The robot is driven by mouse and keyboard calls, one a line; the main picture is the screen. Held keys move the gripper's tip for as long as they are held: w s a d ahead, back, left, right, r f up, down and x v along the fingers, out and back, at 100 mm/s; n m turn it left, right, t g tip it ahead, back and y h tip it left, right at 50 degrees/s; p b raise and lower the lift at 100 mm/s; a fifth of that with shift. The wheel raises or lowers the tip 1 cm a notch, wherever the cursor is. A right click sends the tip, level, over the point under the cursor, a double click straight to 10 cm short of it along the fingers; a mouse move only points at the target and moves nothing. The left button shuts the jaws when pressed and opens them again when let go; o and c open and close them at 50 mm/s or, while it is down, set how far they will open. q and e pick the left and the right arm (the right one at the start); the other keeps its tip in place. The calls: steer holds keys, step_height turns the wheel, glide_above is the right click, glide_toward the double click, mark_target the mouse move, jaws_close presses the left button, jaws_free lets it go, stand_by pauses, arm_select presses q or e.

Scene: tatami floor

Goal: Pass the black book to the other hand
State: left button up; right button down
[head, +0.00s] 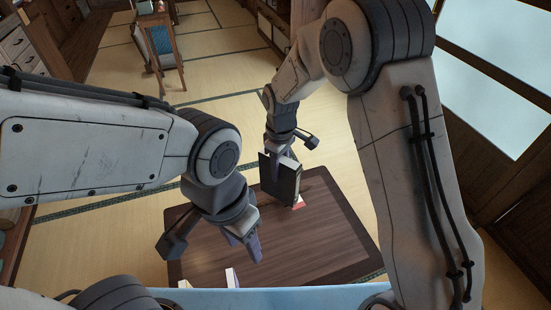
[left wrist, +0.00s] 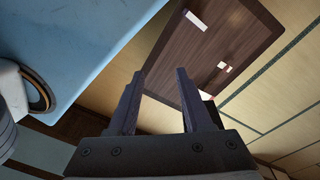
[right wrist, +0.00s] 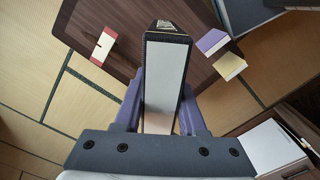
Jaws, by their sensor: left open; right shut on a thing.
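The black book (head: 284,180) is upright above the far part of the low table. My right gripper (head: 277,158) is shut on it from above. In the right wrist view the book (right wrist: 166,80) stands between the fingers of my right gripper (right wrist: 160,112), with its pale page edge facing the camera. My left gripper (head: 243,245) is open and empty over the left part of the table, to the left of the book and apart from it. In the left wrist view, the fingers of my left gripper (left wrist: 160,92) are spread with nothing between them.
The low dark wooden table (head: 310,238) stands on tatami. A red and white item (head: 299,202) lies on it below the book. A purple item (right wrist: 211,41) and a yellow and white item (right wrist: 229,66) lie on the table's near side. A small wooden stand (head: 162,50) is farther back.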

steer(key=f+n, duration=0.1)
steer(key=n, duration=0.1)
steer(key=d+f+n, duration=0.1)
steer(key=n, duration=0.1)
steer(key=s+f+n, duration=0.1)
steer(key=shift+d+f+n, duration=0.1)
steer(key=shift+d+n, duration=0.05)
steer(key=shift+n, duration=0.25)
arm_select(q)
steer(key=o, duration=0.4)
steer(key=shift+c, duration=0.2)
arm_select(e)
steer(key=shift+f, duration=0.1)
arm_select(q)
steer(key=shift+o, duration=0.2)
steer(key=shift+w, duration=0.15)
arm_select(e)
steer(key=shift+d+n, duration=0.1)
steer(key=shift+n, duration=0.2)
arm_select(q)
steer(key=n+g+h, duration=0.2)
steer(key=n+h, duration=1)
steer(key=n, duration=1.2)
glide_toward(273, 186)
steer(key=x, duration=1.2)
